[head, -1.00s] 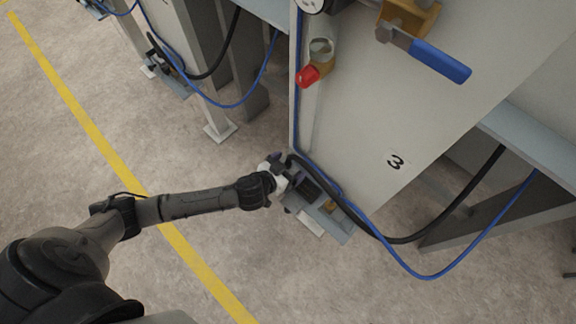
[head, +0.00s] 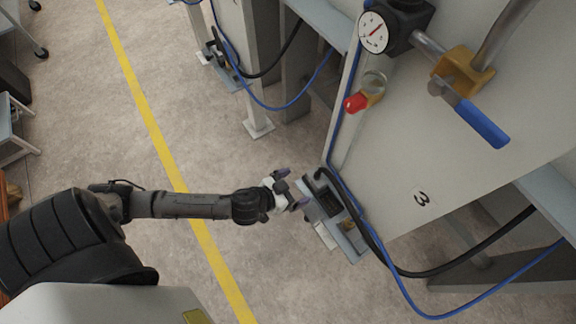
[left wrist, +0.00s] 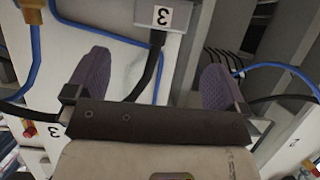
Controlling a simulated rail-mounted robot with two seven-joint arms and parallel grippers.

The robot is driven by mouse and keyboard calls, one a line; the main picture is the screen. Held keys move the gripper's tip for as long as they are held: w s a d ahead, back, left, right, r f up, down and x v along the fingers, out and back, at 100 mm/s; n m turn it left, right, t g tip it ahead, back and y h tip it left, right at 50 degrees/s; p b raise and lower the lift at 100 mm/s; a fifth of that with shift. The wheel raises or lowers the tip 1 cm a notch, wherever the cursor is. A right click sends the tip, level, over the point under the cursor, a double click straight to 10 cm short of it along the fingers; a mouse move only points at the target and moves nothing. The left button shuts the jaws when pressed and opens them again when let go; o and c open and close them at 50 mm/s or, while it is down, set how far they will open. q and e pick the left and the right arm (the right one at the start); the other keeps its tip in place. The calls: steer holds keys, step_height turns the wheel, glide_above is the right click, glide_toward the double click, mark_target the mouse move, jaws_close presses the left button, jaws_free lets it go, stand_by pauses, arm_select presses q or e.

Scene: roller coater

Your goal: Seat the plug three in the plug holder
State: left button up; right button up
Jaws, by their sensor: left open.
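Plug three appears to be the dark block (head: 328,203) at the upper end of the grey plug holder (head: 349,245), low by the panel's foot, with a black cable at it. I cannot tell how deep it sits. In the left wrist view, a grey part marked 3 (left wrist: 150,12) shows at the top edge, with a black cable running from it. My left gripper (head: 292,189) is open and empty, just left of the holder and apart from the block. Its purple fingers also show spread wide in the left wrist view (left wrist: 155,78). My right gripper is out of view.
A pale panel marked 3 (head: 422,198) rises beside the holder, with a gauge (head: 374,33), a red-capped fitting (head: 357,102) and a blue-handled valve (head: 482,124). A blue hose (head: 440,316) loops below. Open floor lies left, crossed by a yellow line (head: 168,165).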

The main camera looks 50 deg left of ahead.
arm_select(q)
steer(key=s+d+r+g+y, duration=0.1)
steer(key=s+r+g, duration=0.1)
steer(key=s+g, duration=0.7)
steer(key=s, duration=0.7)
steer(key=shift+s+d+y, duration=0.15)
steer(key=shift+s+y, duration=0.05)
steer(key=shift+y, duration=0.2)
steer(key=shift+r+p, duration=0.2)
steer(key=shift+p, duration=0.15)
step_height(320, 180, up, 50)
steer(key=p, duration=5)
steer(key=shift+r, duration=0.15)
